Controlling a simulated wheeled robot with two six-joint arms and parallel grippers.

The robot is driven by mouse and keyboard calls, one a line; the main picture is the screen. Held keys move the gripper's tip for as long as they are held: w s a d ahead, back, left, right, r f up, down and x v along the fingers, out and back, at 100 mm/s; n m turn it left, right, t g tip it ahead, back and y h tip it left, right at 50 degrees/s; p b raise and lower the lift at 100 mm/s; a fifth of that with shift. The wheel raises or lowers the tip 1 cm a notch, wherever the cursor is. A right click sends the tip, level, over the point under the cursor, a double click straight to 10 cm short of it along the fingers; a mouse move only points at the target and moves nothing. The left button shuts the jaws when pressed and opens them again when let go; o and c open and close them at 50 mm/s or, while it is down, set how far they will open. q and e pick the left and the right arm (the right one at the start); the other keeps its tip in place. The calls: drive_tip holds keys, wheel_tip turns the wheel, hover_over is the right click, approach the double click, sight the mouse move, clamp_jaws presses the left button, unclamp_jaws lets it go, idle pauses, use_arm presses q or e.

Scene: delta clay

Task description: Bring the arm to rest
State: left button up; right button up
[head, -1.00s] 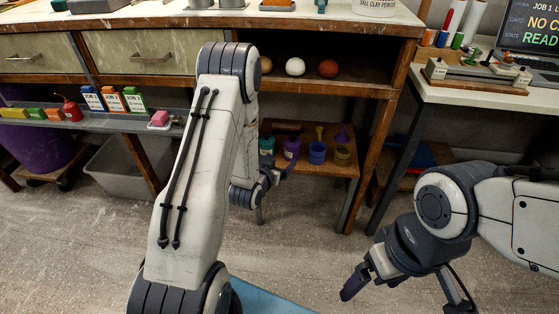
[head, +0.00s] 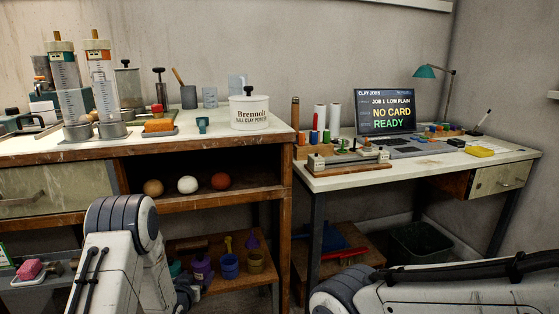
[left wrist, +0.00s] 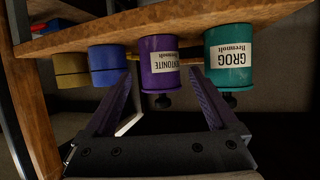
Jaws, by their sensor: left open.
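My left arm (head: 110,262) reaches toward the lower shelf of the wooden bench. Its gripper (head: 187,292) is dark and partly hidden behind the arm. In the left wrist view my left gripper (left wrist: 160,85) is open, its two purple fingers spread and nothing held. A purple bentonite jar (left wrist: 159,65) shows in the gap between them, and a teal grog jar (left wrist: 231,60) is to its right. I cannot tell how far the fingertips are from the purple jar. My right arm (head: 440,290) lies across the bottom right of the head view. Its gripper is out of frame.
The wooden lower shelf (head: 262,279) holds a blue pot (head: 229,267) and a yellow one (head: 255,262). Three balls sit in the cubby above. A desk with a screen (head: 385,112) reading "NO CARD READY" stands right. A dark bin (head: 420,243) is under it.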

sight(199, 266)
use_arm(q)
drive_tip(key=b+x, duration=0.1)
drive_tip(key=x, duration=0.2)
drive_tip(key=shift+w+f, duration=0.25)
drive_tip(key=shift+w, duration=0.05)
wheel_tip(199, 266, up, 3)
drive_tip(key=shift+w+f+p, duration=0.1)
drive_tip(key=shift+p, duration=0.75)
drive_tip(key=shift+r, duration=0.7)
